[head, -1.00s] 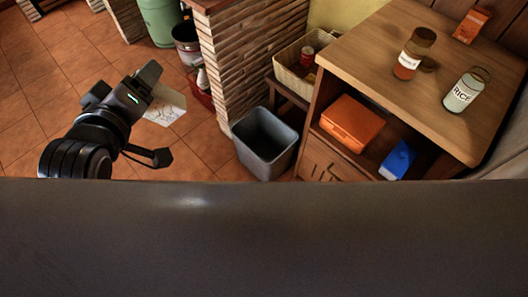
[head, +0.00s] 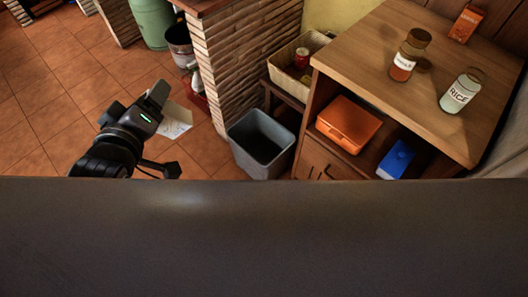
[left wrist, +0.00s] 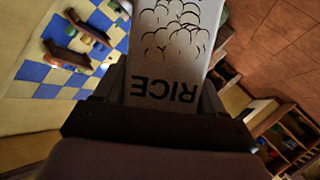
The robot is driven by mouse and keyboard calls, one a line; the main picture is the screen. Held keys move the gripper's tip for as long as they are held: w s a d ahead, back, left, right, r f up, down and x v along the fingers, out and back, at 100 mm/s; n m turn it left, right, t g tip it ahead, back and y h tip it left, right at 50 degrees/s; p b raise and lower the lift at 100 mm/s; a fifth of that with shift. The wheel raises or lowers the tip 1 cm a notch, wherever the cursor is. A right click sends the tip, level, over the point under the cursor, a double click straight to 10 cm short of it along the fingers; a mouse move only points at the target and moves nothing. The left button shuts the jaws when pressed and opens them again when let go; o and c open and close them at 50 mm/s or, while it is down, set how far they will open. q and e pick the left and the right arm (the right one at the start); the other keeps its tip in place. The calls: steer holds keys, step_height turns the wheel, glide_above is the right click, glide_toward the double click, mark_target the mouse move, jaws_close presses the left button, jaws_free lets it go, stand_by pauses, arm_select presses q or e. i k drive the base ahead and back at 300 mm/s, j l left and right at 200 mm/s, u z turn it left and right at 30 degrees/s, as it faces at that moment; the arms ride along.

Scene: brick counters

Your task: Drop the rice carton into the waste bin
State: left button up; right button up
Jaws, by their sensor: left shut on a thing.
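The rice carton (left wrist: 172,50) is pale, with dark "RICE" lettering and a pattern of rounded shapes. It fills the upper middle of the left wrist view. My left gripper (left wrist: 165,100) is shut on it. In the head view the carton (head: 174,121) shows partly behind my left gripper (head: 160,108), held over the tiled floor. The grey waste bin (head: 262,143) stands on the floor to the right of the gripper, open at the top, with the carton clear of it. My right gripper is not in view.
A brick pillar (head: 243,55) rises behind the bin. A wooden cabinet (head: 385,60) stands right of it, bearing a brown-lidded jar (head: 410,56) and a rice jar (head: 461,91). An orange box (head: 348,124) and a blue box (head: 396,159) sit on its shelf. Tiled floor lies open at left.

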mark_target(262, 153)
steer(key=i+j+z, duration=0.15)
steer(key=i+z, duration=0.25)
steer(key=i+j+z, duration=0.4)
steer(key=i+l, duration=0.1)
